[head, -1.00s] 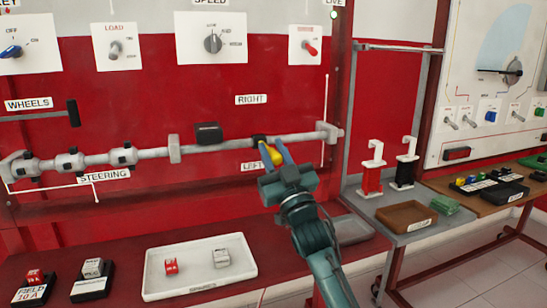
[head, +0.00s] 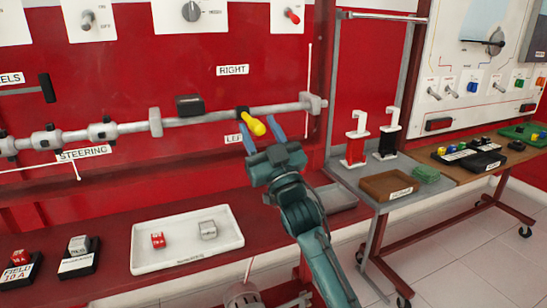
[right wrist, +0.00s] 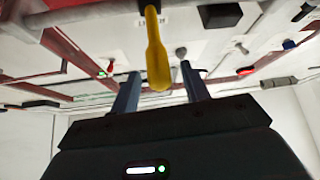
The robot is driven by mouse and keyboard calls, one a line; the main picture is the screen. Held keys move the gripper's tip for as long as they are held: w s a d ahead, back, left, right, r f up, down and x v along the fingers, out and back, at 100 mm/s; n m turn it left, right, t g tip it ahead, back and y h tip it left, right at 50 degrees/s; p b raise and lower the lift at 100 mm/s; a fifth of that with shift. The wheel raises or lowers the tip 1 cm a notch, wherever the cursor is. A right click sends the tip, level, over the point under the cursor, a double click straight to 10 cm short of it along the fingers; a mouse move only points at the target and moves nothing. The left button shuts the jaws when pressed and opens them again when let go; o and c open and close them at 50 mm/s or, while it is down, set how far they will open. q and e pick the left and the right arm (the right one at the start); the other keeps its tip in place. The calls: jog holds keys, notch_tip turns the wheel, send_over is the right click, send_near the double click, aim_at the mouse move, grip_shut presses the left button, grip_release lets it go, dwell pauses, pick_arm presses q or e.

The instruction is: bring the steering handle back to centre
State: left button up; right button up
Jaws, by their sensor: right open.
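The steering handle (head: 256,126) is a yellow lever on a black collar on the grey steering shaft (head: 205,117). It points outward and down to the right, between the RIGHT label (head: 233,70) and the partly covered LEFT label (head: 234,140). My right gripper (head: 262,132) is open just below the handle, its blue fingers pointing up on either side of the tip. In the right wrist view the handle (right wrist: 157,55) shows between the two fingers (right wrist: 160,90); I see no contact with either. My left gripper is out of view.
A white tray (head: 140,262) with a red and a grey block lies on the red bench at lower left. A grey cart to the right carries a brown tray (head: 372,190) and red and black clamp-like pieces. A black block (head: 189,104) sits above the shaft.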

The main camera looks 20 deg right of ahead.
jog(key=v, duration=1.1)
